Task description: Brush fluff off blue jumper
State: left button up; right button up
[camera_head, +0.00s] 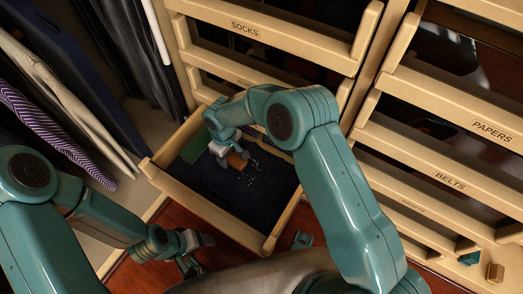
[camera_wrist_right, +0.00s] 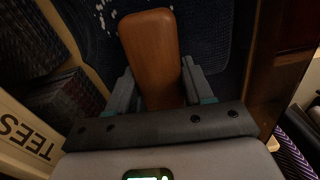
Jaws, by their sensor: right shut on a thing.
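The dark blue jumper (camera_head: 262,190) lies folded in an open wooden drawer (camera_head: 215,215). White specks of fluff (camera_head: 252,181) are scattered on it. They also show at the top of the right wrist view (camera_wrist_right: 103,14). My right gripper (camera_head: 228,152) is shut on a brown wooden brush (camera_head: 238,160). The brush (camera_wrist_right: 150,50) stands between its two fingers, over the jumper beside the fluff. Its bristles are hidden, so I cannot tell whether it touches the cloth. My left gripper (camera_head: 192,254) is outside the drawer at the lower left, apart from the jumper. Its finger opening is unclear.
A green folded item (camera_head: 196,145) lies at the drawer's left end. Hanging clothes (camera_head: 60,110) fill the left side. Labelled drawer fronts, SOCKS (camera_head: 245,28), BELTS (camera_head: 450,182) and PAPERS (camera_head: 492,132), rise behind and right. Reddish wooden floor (camera_head: 130,275) shows in front.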

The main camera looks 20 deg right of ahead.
notch_tip(320, 180, up, 3)
jog(key=shift+r+p, duration=0.15)
jog(key=shift+p, duration=0.75)
jog(key=shift+r+p, duration=0.55)
jog(key=shift+r, duration=0.4)
